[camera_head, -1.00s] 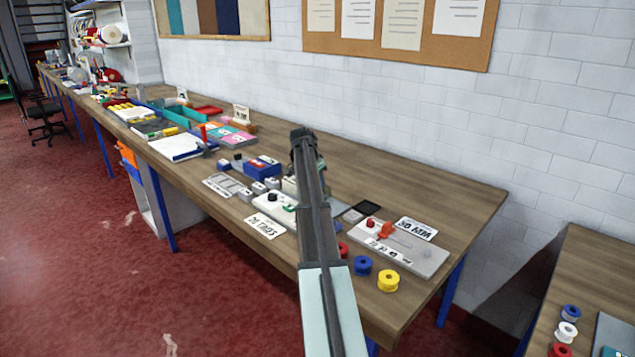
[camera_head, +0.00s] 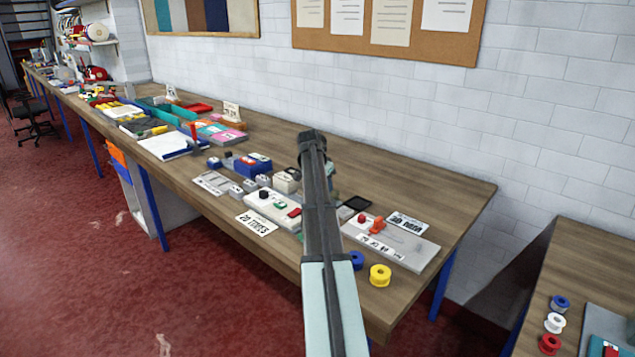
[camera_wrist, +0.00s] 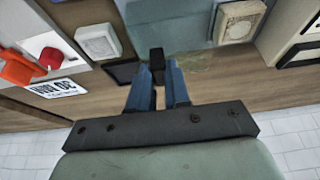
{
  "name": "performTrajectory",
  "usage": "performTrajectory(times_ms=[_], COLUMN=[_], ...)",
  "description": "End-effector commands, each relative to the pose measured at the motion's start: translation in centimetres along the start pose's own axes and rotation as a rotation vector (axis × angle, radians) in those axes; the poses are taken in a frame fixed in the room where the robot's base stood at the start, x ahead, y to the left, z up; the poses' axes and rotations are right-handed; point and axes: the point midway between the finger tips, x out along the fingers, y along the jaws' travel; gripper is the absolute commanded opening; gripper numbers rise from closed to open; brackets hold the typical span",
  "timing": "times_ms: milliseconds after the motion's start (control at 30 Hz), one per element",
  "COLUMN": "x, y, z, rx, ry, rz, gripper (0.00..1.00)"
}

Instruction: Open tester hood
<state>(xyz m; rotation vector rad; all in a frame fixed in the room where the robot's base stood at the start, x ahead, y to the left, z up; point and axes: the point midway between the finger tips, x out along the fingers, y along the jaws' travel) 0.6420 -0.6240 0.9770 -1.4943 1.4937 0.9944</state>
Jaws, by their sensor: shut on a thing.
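In the wrist view, my gripper (camera_wrist: 158,90) has its two blue fingers closed on a small black handle (camera_wrist: 157,57). The handle is at the near edge of a pale blue-grey, see-through panel (camera_wrist: 165,22), which looks like the tester hood. The panel runs out of the top of the picture, so its tilt and hinge cannot be made out. In the head view, my arm covers the gripper and most of the tester.
In the head view, a white control box (camera_head: 272,208) with buttons stands left of my arm. A grey board (camera_head: 405,248) with an orange knob lies to the right. A yellow spool (camera_head: 380,275) is near the front edge. The bench top (camera_head: 440,190) is clear at the back right.

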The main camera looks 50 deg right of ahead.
Motion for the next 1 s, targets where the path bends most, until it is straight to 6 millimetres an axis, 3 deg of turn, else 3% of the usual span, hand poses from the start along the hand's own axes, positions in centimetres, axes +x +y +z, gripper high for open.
performTrajectory(times_ms=[167, 200, 467, 767, 1000], x=[0.3, 0.3, 0.3, 0.1, -2.8], y=[-0.1, -0.1, -0.1, -0.1, -0.1], z=[0.3, 0.3, 0.4, 0.4, 0.2], rx=[-0.002, -0.002, -0.001, -0.001, -0.001], ry=[-0.008, -0.009, -0.009, -0.01, -0.004], rz=[0.002, 0.002, 0.002, 0.002, -0.001], gripper=[0.0, 0.18, 0.43, 0.43, 0.43])
